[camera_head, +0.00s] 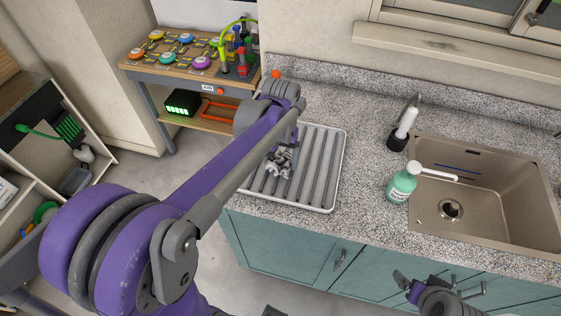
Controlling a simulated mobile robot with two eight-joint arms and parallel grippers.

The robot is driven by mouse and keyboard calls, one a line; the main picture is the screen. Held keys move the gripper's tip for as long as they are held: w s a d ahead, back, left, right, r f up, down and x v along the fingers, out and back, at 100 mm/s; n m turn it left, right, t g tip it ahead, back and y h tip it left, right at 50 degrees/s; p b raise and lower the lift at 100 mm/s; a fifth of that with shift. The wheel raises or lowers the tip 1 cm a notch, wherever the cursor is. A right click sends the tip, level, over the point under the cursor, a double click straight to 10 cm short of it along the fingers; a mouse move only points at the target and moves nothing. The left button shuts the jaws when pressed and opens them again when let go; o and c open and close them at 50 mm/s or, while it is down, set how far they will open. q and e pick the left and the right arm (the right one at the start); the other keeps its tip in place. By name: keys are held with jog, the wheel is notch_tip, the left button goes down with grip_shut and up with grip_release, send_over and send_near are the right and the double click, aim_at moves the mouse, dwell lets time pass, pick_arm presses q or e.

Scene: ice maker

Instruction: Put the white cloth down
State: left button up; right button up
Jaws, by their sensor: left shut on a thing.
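My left arm reaches in from the left over the counter. My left gripper (280,162) points down over the grey ribbed tray (329,172) on the counter. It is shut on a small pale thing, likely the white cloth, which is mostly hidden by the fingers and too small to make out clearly. I cannot tell whether it touches the tray. No other white cloth shows. My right gripper (404,282) is at the bottom right, in front of the teal cabinets and away from the tray. I cannot tell whether its jaws are open.
A green soap bottle (401,186) with a white pump and a white object (407,121) in a dark holder stand between the tray and the sink (510,185). A wooden workbench (150,56) with coloured discs stands at the back left. Bare counter lies right of the tray.

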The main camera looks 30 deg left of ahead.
aim_at(281, 159)
pick_arm(q)
jog(key=shift+f, duration=0.8)
jog(key=shift+f, duration=0.2)
jog(key=o, duration=1)
jog(key=shift+r, duration=0.1)
notch_tip(281, 159, up, 12)
jog(key=s+d+f+m+t, duration=0.1)
jog(key=s+d+f+t, duration=0.1)
jog(key=s+f, duration=0.1)
jog(key=s+d+f+m+t, duration=0.1)
jog(key=s+d+f+t, duration=0.1)
jog(key=s+f, duration=0.2)
jog(key=s+d+f+t, duration=0.1)
jog(key=s+d+f, duration=0.1)
jog(key=s+f, duration=0.2)
jog(key=shift+s+d+f+m+t, duration=0.1)
jog(key=shift+s+d+m+t, duration=0.1)
jog(key=shift+s, duration=0.5)
jog(key=shift+s+d+f+m+t, duration=0.1)
jog(key=shift+s+d+m+t, duration=0.1)
jog(key=shift+s, duration=0.45)
